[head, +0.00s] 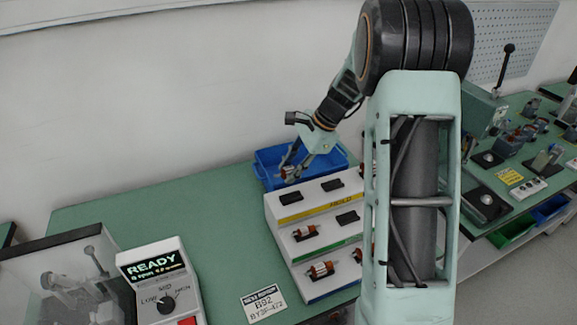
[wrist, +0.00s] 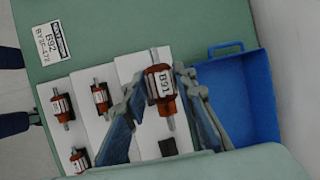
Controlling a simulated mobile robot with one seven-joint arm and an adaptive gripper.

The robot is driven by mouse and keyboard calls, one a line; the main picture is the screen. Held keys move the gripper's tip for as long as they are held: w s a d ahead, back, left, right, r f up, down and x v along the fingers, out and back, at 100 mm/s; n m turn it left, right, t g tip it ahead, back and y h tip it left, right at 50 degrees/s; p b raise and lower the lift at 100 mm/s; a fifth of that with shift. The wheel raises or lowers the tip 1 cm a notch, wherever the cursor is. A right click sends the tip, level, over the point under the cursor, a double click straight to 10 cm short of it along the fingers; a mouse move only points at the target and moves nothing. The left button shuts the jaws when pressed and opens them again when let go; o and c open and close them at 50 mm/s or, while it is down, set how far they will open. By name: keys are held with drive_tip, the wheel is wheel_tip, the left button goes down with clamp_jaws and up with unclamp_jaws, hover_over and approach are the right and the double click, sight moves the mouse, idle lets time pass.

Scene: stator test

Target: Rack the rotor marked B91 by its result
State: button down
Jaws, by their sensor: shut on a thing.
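My gripper (head: 288,176) is shut on a copper-coloured rotor with a steel shaft and a white label reading B91 (wrist: 161,87). In the wrist view the rotor lies between the two fingers (wrist: 160,80). In the head view the gripper is over the back of the white stepped rack (head: 290,212), near the blue bin. The rack's upper step has a yellow strip (head: 312,207) that seems to read HOLD, and a lower step has a green strip. Black cradles (head: 332,184) on the upper part look empty. Other rotors (head: 320,270) sit in cradles on lower steps.
A blue bin (head: 335,160) stands behind the rack, its visible floor bare in the wrist view (wrist: 240,95). A tester (head: 158,280) showing READY is at front left. A card reading B92 (head: 264,303) lies beside the rack. My arm hides the rack's right side.

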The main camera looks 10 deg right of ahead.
drive_tip(key=shift+s+f+b, duration=0.1)
drive_tip(key=shift+f+b, duration=0.3)
drive_tip(key=shift+f, duration=0.1)
drive_tip(key=b, duration=0.3)
hover_over(285, 199)
drive_tip(key=d, duration=0.1)
drive_tip(key=shift+s+d+f, duration=0.1)
drive_tip(key=shift+f, duration=1.1)
drive_tip(key=shift+s+d+f, duration=0.1)
drive_tip(key=shift+f, duration=1.05)
drive_tip(key=shift+f+b, duration=0.25)
drive_tip(key=shift+b, duration=0.05)
drive_tip(key=shift+f+b, duration=0.5)
drive_tip(key=shift+f, duration=0.25)
drive_tip(key=shift+s+f, duration=0.3)
drive_tip(key=shift+f, duration=0.2)
drive_tip(key=c, duration=1.9)
unclamp_jaws()
drive_tip(key=shift+c, duration=0.2)
drive_tip(key=o, duration=0.4)
drive_tip(key=shift+w+f, duration=0.1)
drive_tip(key=shift+w, duration=0.1)
